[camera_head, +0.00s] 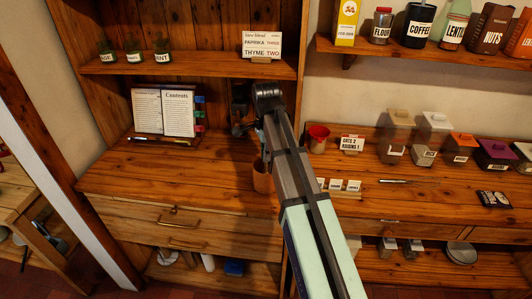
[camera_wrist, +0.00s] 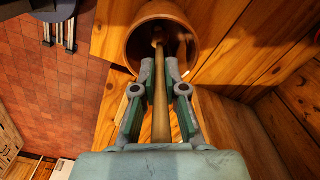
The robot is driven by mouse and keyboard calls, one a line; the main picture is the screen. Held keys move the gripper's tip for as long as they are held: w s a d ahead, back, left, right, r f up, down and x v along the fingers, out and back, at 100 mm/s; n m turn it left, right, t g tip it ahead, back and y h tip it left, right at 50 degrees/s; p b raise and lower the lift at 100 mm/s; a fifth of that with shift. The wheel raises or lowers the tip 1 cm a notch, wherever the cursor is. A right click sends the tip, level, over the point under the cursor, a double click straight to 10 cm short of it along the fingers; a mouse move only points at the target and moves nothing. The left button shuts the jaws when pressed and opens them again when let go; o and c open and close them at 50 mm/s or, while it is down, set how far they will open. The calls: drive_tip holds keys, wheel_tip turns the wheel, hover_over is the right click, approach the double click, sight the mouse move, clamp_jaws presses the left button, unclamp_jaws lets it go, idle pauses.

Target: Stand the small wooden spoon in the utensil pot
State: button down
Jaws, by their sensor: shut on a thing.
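The utensil pot (camera_wrist: 133,40) is a round terracotta-brown pot whose open mouth faces the camera at the top of the wrist view. In the head view the pot (camera_head: 261,180) stands at the counter's right side, partly behind my arm. My gripper (camera_wrist: 160,70) is shut on the small wooden spoon (camera_wrist: 161,112), a pale stick running lengthwise between the fingers. The spoon's far end overlaps the pot's mouth; how deep it reaches I cannot tell. Another thin brown shape shows inside the pot, unclear. In the head view my arm hides the spoon.
An open book (camera_head: 163,112) stands at the counter's back, a pen (camera_head: 150,139) before it. The counter left of the pot is clear.

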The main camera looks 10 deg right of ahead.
drive_tip(key=shift+s+f, duration=0.1)
drive_tip(key=shift+f, duration=0.2)
drive_tip(key=c, duration=1.2)
unclamp_jaws()
drive_tip(key=shift+o, duration=0.2)
wheel_tip(320, 180, up, 12)
drive_tip(key=shift+r, duration=0.1)
